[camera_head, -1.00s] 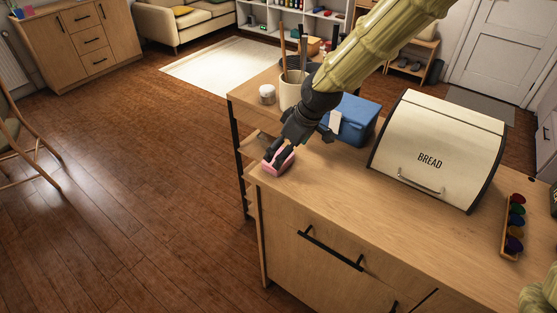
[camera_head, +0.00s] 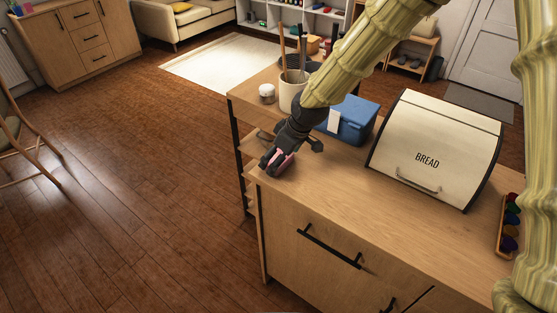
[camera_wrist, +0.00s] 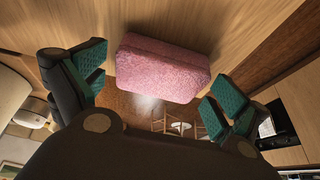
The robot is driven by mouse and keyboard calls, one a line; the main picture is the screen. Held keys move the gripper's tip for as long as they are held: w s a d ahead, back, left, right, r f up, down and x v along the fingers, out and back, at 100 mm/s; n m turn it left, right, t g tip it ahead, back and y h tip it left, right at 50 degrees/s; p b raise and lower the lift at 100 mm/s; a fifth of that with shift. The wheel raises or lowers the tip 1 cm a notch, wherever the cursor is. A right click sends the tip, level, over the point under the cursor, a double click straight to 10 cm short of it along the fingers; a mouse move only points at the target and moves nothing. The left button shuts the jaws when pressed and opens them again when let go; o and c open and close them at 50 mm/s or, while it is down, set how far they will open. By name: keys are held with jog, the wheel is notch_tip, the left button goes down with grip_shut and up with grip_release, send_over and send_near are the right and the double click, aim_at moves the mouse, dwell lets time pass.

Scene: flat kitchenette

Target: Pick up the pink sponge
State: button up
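The pink sponge (camera_head: 283,163) is at the near left corner of the wooden counter, mostly covered by my gripper (camera_head: 278,161) in the head view. In the wrist view the sponge (camera_wrist: 162,68) is a whole pink block lying between my two fingers. The green-padded fingers of my gripper (camera_wrist: 157,84) are spread, one to each side of it. A gap shows between the sponge and each finger pad, so the gripper is open and not holding it.
The counter edge (camera_head: 290,204) drops to the wooden floor close by. A blue box (camera_head: 352,121), a cream bread box (camera_head: 435,148) and a utensil holder (camera_head: 290,95) stand to the right and behind. The counter front right of the sponge is clear.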

jog(key=c, duration=0.4)
jog(key=shift+r+b, duration=0.35)
jog(key=shift+r, duration=0.45)
notch_tip(320, 180, up, 2)
jog(key=shift+b, duration=0.35)
jog(key=s+d+b, duration=0.1)
jog(key=s+d, duration=0.1)
jog(key=s, duration=0.3)
jog(key=s+d+r+b, duration=0.1)
jog(key=s+d, duration=0.1)
jog(key=s, duration=0.2)
jog(key=s+d+b, duration=0.1)
jog(key=s+d, duration=0.1)
jog(key=s, duration=0.3)
jog(key=shift+s+d+r, duration=0.2)
jog(key=shift+s+d, duration=0.05)
jog(key=shift+s, duration=0.1)
